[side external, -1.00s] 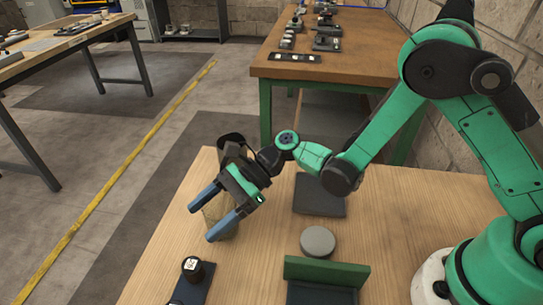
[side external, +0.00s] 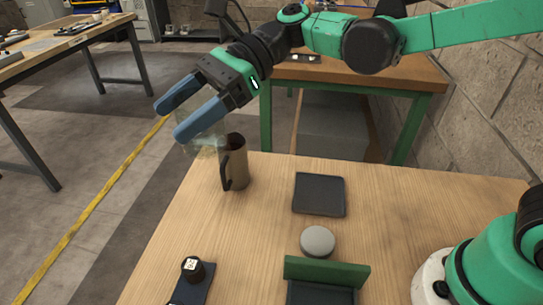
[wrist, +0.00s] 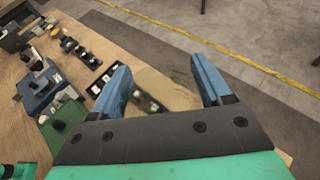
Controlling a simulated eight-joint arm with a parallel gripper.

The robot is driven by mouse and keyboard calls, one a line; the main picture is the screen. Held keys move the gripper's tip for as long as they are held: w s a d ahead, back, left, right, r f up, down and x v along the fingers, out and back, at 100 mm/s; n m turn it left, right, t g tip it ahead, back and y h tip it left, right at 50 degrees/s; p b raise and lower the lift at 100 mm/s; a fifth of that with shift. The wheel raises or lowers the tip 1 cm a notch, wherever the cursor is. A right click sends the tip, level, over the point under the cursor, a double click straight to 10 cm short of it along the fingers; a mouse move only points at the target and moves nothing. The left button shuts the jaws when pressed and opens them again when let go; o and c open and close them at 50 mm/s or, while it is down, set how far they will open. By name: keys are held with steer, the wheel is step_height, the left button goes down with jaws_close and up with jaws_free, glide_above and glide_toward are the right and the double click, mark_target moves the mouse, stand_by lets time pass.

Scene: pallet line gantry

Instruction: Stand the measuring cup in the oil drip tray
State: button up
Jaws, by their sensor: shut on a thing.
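The measuring cup (side external: 207,146) is see-through and faint. My gripper (side external: 185,118) is shut on it and holds it up above the far left corner of the table. In the wrist view, the clear cup (wrist: 165,90) shows between the two blue fingers. A dark, flat, square tray (side external: 320,195), which looks like the oil drip tray, lies on the table to the right of and nearer than my gripper. Nothing is seen in it. The cup's lower part overlaps the brown mug in the side view, so its exact height is hard to tell.
A brown mug (side external: 236,165) stands just below and right of the held cup. A grey round disc (side external: 317,240) and a green upright block (side external: 326,271) are in front of the tray. A small black jar (side external: 193,268) is at the front left. Table between mug and tray is clear.

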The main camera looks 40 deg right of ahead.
steer(key=w+d+r+m+t+h, duration=0.25)
steer(key=d+m+t+h, duration=0.35)
steer(key=d, duration=0.5)
steer(key=w+d+r+m+t+h, duration=0.2)
steer(key=w+d+m+t+h, duration=0.15)
steer(key=d+m+t, duration=0.65)
steer(key=s+a+f+n+g+y, duration=0.1)
steer(key=s+a+n+g+y, duration=0.1)
steer(key=a+n+g, duration=0.3)
steer(key=s+a+f+n+g+y, duration=0.1)
steer(key=a+n+g+y, duration=0.3)
steer(key=a, duration=0.5)
steer(key=s+a+f+n+g+y, duration=0.2)
steer(key=s+a+n+g+y, duration=0.1)
steer(key=a+n+g, duration=0.4)
steer(key=shift+a+y, duration=0.1)
steer(key=shift+y, duration=0.15)
step_height(320, 180, down, 20)
steer(key=shift+r, duration=0.25)
steer(key=shift+f, duration=0.1)
